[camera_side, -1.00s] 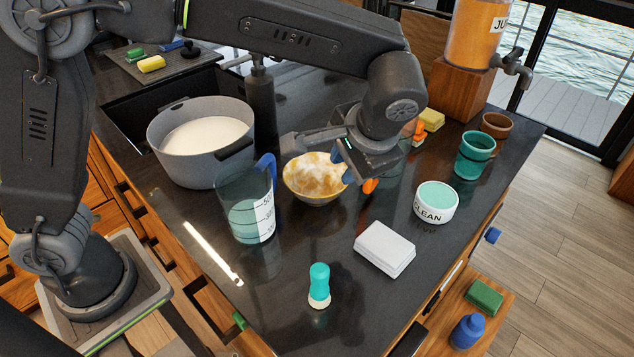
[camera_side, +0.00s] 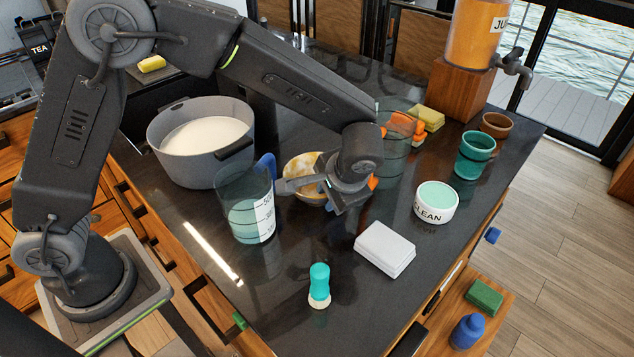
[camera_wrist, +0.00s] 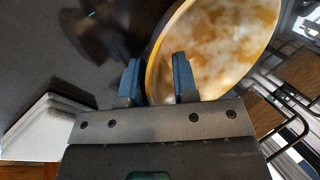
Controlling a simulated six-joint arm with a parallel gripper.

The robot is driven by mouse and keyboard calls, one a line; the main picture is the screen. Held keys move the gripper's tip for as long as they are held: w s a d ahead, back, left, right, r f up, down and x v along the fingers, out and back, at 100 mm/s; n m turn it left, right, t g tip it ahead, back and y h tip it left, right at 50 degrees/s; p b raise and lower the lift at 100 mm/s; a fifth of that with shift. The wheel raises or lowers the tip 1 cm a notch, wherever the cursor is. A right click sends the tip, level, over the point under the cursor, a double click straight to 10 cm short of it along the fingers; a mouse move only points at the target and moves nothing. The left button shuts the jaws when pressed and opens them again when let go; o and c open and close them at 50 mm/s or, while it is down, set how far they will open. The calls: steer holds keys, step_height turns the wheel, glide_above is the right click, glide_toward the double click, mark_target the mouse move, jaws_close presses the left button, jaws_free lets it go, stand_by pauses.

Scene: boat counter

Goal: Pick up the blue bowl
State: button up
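The bowl (camera_side: 300,168) stands upright on the dark counter, right of the measuring jug. What shows of it is a yellow-orange rim and a mottled yellow and white inside; I see no clear blue on it. My gripper (camera_side: 322,188) is low at its front right side and hides part of it in the side view. In the wrist view, my gripper (camera_wrist: 157,76) has its two blue fingers apart. The bowl's rim (camera_wrist: 152,72) passes between them, with the right finger over the bowl's inside and the left finger outside. Whether either finger touches the bowl cannot be told.
A measuring jug (camera_side: 245,205) and a large grey pot (camera_side: 175,165) stand left of the bowl. A glass container (camera_side: 398,150) stands behind my gripper. A white block (camera_side: 384,250), a CLEAN tub (camera_side: 436,204) and a teal bottle (camera_side: 319,285) are in front and to the right.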

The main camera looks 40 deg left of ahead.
steer(key=shift+w+a+f, duration=0.1)
steer(key=shift+a+f, duration=0.1)
steer(key=shift+f, duration=0.25)
jaws_close()
